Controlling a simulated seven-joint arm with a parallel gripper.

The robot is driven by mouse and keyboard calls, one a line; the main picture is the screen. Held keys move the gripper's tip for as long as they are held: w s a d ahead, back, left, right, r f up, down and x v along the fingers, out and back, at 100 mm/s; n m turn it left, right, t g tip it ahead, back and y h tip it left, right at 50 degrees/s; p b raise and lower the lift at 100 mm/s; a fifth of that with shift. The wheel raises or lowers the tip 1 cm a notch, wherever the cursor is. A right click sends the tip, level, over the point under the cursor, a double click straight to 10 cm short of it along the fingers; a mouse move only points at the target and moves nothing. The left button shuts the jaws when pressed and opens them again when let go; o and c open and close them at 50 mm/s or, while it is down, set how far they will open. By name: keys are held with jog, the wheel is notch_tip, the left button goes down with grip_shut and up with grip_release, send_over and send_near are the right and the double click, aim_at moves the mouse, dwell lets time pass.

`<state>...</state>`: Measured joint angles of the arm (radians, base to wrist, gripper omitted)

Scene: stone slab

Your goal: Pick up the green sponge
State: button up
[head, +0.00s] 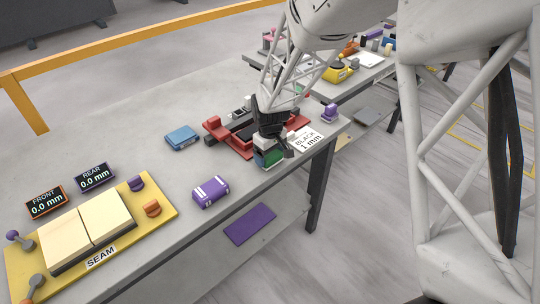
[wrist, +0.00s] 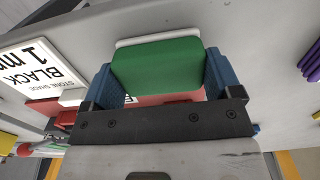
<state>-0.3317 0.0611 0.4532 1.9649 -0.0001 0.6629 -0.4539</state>
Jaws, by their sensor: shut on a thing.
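The green sponge (wrist: 158,64) has a pale white layer along its far edge. It sits between the two blue fingers of my gripper (wrist: 162,78), which is shut on it, one finger against each side. In the head view the sponge (head: 268,158) shows below my gripper (head: 271,146), near the front edge of the table and in front of the red fixture. I cannot tell whether it touches the slab or is held just above it.
A red fixture (head: 225,137) stands right behind my gripper, with a white "BLACK 1 mm" card (head: 309,142) to the right. A purple block (head: 210,191) and a blue block (head: 182,138) lie to the left. A yellow seam board (head: 157,213) is at the lower left.

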aim_at(271, 155)
jog(key=shift+r, duration=0.55)
jog(key=shift+s+d+r, duration=0.1)
jog(key=shift+s+r, duration=0.1)
jog(key=shift+r, duration=0.4)
jog(key=shift+s+r, duration=0.15)
jog(key=shift+r, duration=0.4)
jog(key=s+d, duration=0.2)
jog(key=s, duration=0.5)
jog(key=s+d+r, duration=0.1)
jog(key=s+d, duration=0.1)
jog(key=s, duration=0.5)
jog(key=shift+s+d+r, duration=0.2)
jog(key=shift+d, duration=0.2)
